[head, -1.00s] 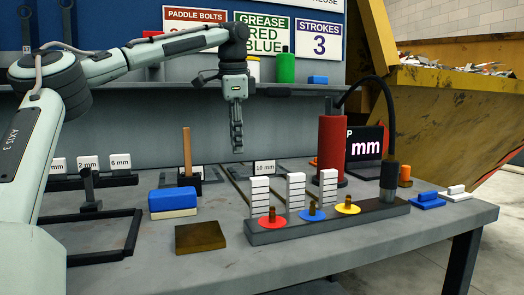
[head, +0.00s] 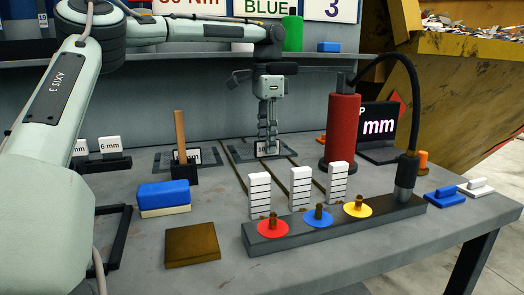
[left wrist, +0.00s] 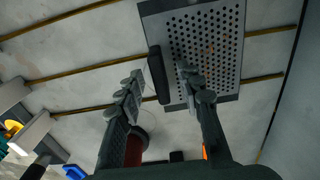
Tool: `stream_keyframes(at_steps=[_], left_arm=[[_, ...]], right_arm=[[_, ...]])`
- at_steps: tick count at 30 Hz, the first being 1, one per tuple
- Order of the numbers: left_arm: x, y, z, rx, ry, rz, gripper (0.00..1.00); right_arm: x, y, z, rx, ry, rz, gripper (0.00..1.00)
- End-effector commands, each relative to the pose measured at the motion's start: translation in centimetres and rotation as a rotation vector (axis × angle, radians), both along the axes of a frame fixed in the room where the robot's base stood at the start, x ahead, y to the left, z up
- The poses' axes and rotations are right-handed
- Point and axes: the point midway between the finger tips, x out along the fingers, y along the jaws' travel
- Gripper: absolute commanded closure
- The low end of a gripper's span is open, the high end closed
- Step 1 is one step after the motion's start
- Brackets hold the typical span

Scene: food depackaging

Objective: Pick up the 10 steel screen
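The steel screen is a grey perforated plate (left wrist: 215,50) with a dark bar handle (left wrist: 158,75) along one edge in the left wrist view. In the head view, a white tag reading 10 (head: 261,149) stands at the back of the table, partly hidden by my left gripper (head: 268,147). My left gripper points down there. In the left wrist view its fingers (left wrist: 163,92) are apart, one on each side of the handle; contact is not visible. My right gripper is not in view.
Another tagged screen and wooden-handled tool (head: 183,150) stand left of the gripper. A red cylinder (head: 341,130) with a black hose stands close on the right. In front are white stacks and a grey bar (head: 335,232) with coloured discs. A blue-and-white block (head: 164,197) lies left.

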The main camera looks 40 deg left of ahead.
Motion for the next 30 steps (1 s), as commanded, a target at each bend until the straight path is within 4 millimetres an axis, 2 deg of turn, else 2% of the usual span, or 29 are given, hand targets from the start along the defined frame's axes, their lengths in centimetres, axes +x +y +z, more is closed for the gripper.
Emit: stream_keyframes(at_steps=[3, 9, 18, 30], left_arm=[[0.01, -0.03, -0.68, 0.0, -0.001, -0.001, 0.64], [0.01, -0.02, -0.72, 0.0, -0.001, 0.0, 0.64], [0.01, -0.02, -0.69, 0.0, -0.001, 0.0, 1.0], [0.04, -0.02, -0.59, 0.001, -0.003, -0.001, 1.0]], right_arm=[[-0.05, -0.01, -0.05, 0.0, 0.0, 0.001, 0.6], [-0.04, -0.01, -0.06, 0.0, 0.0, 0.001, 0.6], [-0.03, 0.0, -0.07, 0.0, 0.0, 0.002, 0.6], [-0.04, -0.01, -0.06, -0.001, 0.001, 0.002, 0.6]])
